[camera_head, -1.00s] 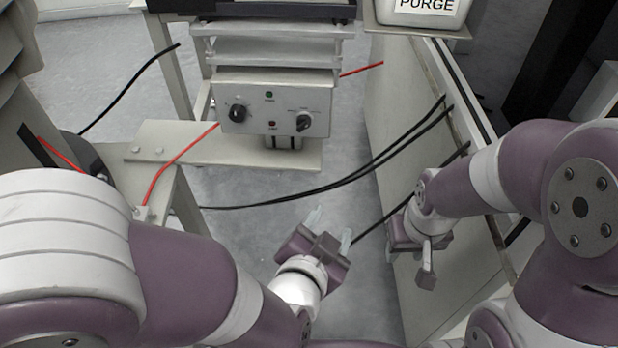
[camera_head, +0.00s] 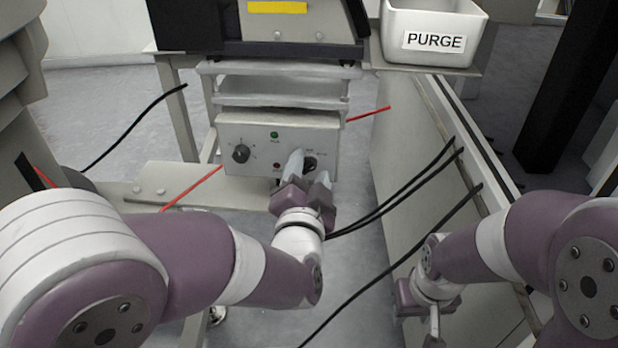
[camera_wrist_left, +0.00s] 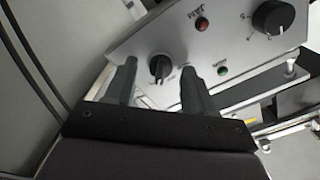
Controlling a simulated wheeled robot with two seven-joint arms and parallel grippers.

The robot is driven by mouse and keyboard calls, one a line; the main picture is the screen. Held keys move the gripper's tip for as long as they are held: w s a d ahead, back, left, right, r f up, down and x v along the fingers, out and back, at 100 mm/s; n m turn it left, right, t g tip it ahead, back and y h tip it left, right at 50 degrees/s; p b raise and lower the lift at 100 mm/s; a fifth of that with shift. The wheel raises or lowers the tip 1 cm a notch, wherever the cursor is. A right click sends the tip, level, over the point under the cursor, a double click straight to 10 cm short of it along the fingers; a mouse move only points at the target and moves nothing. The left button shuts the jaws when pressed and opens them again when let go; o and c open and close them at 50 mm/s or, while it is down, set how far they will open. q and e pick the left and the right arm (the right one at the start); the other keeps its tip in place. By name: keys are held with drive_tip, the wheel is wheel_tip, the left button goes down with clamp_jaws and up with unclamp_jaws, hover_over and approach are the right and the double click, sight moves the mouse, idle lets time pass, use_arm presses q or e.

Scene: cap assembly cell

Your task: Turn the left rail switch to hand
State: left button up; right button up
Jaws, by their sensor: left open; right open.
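A grey control box (camera_head: 226,134) carries two black knobs. The dark selector switch on its right (camera_head: 310,163) is partly hidden by my left gripper (camera_head: 309,170). In the left wrist view, this selector switch (camera_wrist_left: 160,67) shows in the gap between the open fingers of my left gripper (camera_wrist_left: 158,74). I cannot tell whether the fingers touch it. Its position labels are too small to read. The other knob (camera_head: 241,153) is round, on the box's left side. My right gripper (camera_head: 421,305) is low at the right, away from the box, open and empty.
A green lamp (camera_head: 274,135) and a red lamp (camera_wrist_left: 202,23) labelled JAM sit between the knobs. Black cables (camera_head: 400,195) run to the right-hand panel. A white bin marked PURGE (camera_head: 435,20) stands at the upper right.

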use_arm(q)
drive_tip(key=shift+w, duration=0.15)
clamp_jaws()
